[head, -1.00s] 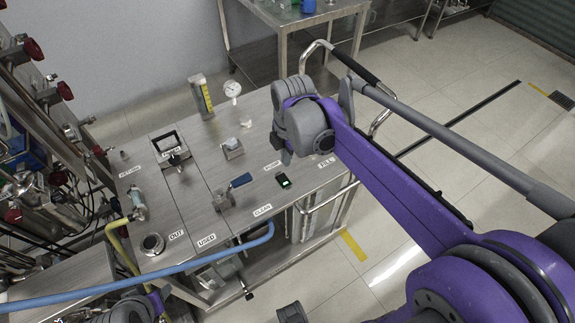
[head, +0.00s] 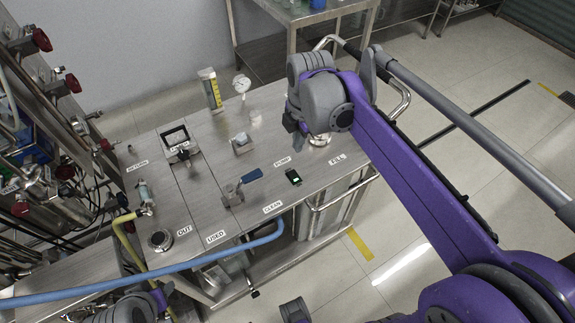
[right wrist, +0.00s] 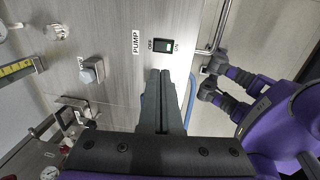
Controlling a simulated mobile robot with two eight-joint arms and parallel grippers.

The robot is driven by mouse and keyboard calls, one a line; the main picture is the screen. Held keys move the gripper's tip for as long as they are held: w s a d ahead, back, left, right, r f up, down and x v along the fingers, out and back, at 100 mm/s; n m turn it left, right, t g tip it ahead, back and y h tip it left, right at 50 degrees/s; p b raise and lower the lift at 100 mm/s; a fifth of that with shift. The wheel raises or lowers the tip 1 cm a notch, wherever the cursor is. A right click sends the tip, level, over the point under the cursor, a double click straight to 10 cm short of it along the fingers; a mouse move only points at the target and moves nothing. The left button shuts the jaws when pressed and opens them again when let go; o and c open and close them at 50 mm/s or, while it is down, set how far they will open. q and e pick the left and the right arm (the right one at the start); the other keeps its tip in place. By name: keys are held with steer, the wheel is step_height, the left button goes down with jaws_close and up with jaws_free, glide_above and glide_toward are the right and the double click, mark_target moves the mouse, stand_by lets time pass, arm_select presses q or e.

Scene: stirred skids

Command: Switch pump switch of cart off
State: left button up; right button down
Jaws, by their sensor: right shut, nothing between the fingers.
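The pump switch (head: 293,177) is a small black rocker with a green face on the steel top of the cart (head: 225,210), beside the PUMP label. In the right wrist view the switch (right wrist: 167,47) lies between OFF and ON marks, with its green face bright; I cannot tell which side is pressed. My right gripper (right wrist: 160,73) is shut and empty, its fingertips just below the switch in that view, with a visible gap between them in the picture. In the head view the right wrist hangs beyond the switch, and its fingertips are hard to make out. My left gripper is not clearly visible.
A blue-handled valve (head: 242,186) stands left of the switch. A square knob (head: 241,144), a gauge (head: 242,84) and a yellow-scaled meter (head: 210,88) stand farther back. A blue hose (head: 190,266) crosses the front. A metal handle (head: 345,195) edges the cart's right side.

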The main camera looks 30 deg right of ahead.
arm_select(q)
steer(key=shift+a+f+b, duration=0.25)
steer(key=shift+f+b, duration=0.65)
steer(key=shift+f, duration=0.25)
arm_select(e)
glide_toward(291, 175)
steer(key=f, duration=0.4)
steer(key=w+f, duration=0.1)
steer(key=f, duration=0.1)
steer(key=shift+d+f, duration=0.25)
steer(key=shift+f, duration=0.1)
steer(key=shift+w+f, duration=0.1)
steer(key=shift+w+f, duration=0.1)
steer(key=shift+f, duration=0.2)
steer(key=shift+a+r, duration=0.1)
steer(key=shift+a, duration=0.05)
arm_select(q)
steer(key=shift+s+f, duration=0.15)
arm_select(e)
steer(key=shift+s, duration=0.25)
